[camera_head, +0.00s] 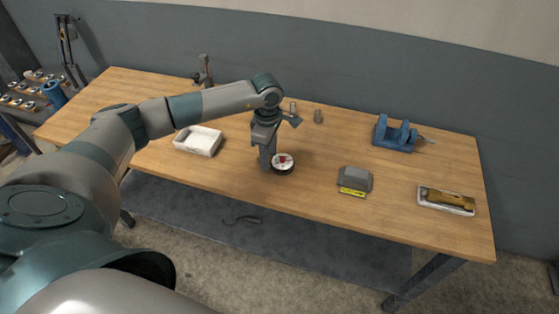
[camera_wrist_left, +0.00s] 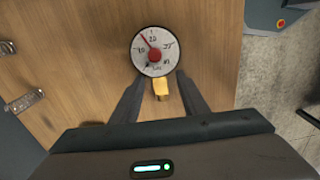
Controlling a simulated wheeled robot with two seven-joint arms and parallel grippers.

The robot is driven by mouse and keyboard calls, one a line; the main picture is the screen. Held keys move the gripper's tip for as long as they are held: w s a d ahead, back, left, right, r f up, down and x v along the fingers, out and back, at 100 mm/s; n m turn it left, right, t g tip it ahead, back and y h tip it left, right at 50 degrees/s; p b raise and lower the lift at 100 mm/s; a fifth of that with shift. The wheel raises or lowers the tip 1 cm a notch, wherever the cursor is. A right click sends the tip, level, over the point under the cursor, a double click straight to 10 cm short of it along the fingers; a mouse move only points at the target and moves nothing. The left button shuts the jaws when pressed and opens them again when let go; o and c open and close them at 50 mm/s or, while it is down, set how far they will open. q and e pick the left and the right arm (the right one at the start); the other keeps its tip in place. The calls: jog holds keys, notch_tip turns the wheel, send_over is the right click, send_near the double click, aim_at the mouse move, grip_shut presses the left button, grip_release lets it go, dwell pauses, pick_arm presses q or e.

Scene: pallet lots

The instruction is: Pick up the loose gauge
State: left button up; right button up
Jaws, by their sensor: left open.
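The loose gauge (camera_head: 283,163) is a round dial with a white face, a red centre and a dark rim. It lies face up on the wooden table (camera_head: 230,172), near the front edge. In the left wrist view the gauge (camera_wrist_left: 155,51) shows a red needle, and a brass stem (camera_wrist_left: 161,88) points toward my gripper. My left gripper (camera_head: 266,166) points down just left of the gauge. In the wrist view its two fingers (camera_wrist_left: 158,84) are apart, with the stem between their tips and the dial beyond them. I cannot tell whether they touch it. My right gripper is not in view.
A white tray (camera_head: 198,140) is left of my gripper. A grey block with a yellow label (camera_head: 355,181) and a tray with a brown item (camera_head: 446,200) lie to the right. A blue vise (camera_head: 394,136) stands at the back right. Small metal parts (camera_head: 318,116) stand behind.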

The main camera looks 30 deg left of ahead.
pick_arm(q)
jog(key=shift+f, duration=0.25)
grip_shut()
jog(key=shift+r, duration=0.1)
dwell(0.3)
